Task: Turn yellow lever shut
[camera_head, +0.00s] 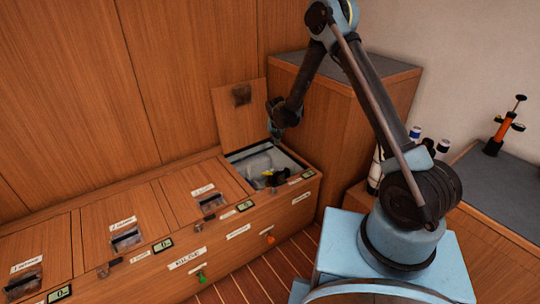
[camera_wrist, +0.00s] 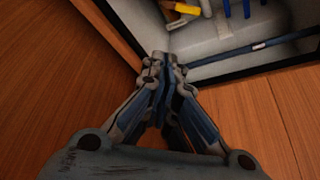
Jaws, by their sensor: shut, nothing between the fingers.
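The yellow lever (camera_head: 274,177) shows in the open compartment of the wooden bench in the head view, beside a dark part. A yellow handle-like piece (camera_wrist: 188,8) shows at the top edge of the wrist view, partly cut off. I cannot tell the lever's exact angle. My gripper (camera_head: 274,136) is above the back of the open compartment, apart from the lever. In the wrist view my gripper (camera_wrist: 166,62) has its fingers together with nothing between them, near the compartment's rim.
The open compartment (camera_head: 232,158) has a raised wooden lid (camera_head: 240,112) behind it. Closed lids with latches (camera_head: 126,240) line the bench to the left. A tall wooden cabinet (camera_head: 340,120) stands close on the right. A green lever (camera_head: 202,277) and an orange knob (camera_head: 270,239) are on the bench front.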

